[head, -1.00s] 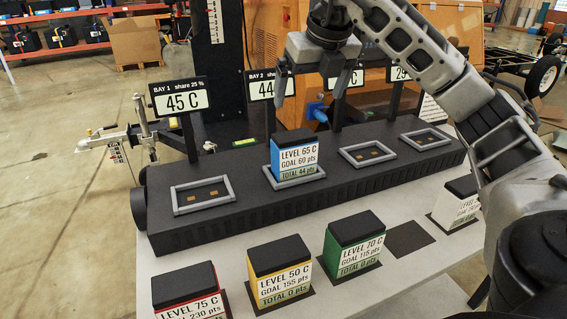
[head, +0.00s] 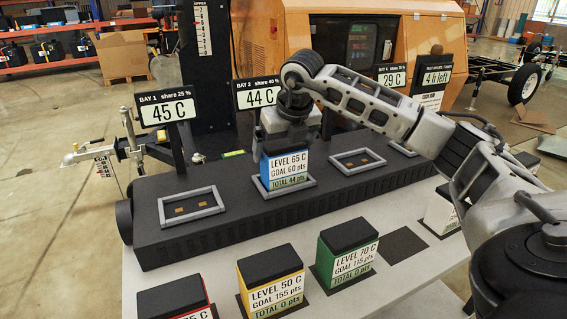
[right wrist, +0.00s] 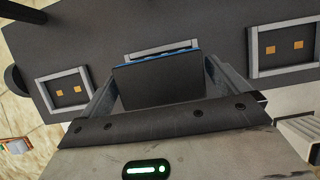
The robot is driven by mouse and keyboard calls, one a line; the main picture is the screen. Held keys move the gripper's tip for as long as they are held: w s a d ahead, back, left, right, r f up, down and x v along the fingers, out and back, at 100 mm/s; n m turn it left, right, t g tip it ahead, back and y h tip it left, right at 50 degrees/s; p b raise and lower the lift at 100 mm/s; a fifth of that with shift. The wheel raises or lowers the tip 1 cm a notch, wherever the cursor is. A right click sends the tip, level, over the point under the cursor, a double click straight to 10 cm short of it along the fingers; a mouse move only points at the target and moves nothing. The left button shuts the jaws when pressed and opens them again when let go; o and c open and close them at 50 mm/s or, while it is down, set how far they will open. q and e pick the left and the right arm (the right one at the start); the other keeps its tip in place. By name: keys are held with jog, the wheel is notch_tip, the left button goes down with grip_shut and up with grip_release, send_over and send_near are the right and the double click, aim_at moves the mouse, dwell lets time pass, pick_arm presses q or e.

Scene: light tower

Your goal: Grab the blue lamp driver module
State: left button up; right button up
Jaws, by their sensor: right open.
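The blue lamp driver module (head: 286,166) stands upright in the framed bay 2 slot of the dark rack. Its label reads LEVEL 65 C, GOAL 60 pts, TOTAL 44 pts. My right gripper (head: 288,142) is directly over it, pointing down and open. In the right wrist view the module's black top (right wrist: 158,86) lies between the two fingers of my right gripper (right wrist: 160,75), one on each side. I cannot tell whether the fingers touch it. The gripper hides the module's top in the head view. My left gripper is not in view.
The dark rack (head: 235,218) has empty framed slots beside bay 2. Yellow (head: 271,286), green (head: 347,255), red (head: 176,300) and white (head: 440,212) modules stand on the pale table in front. Bay signs, such as the bay 2 sign (head: 259,94), rise behind the slots.

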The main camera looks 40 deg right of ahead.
jog(key=shift+x, duration=1.2)
jog(key=c, duration=0.9)
jog(key=shift+r, duration=0.1)
jog(key=shift+c, duration=1.4)
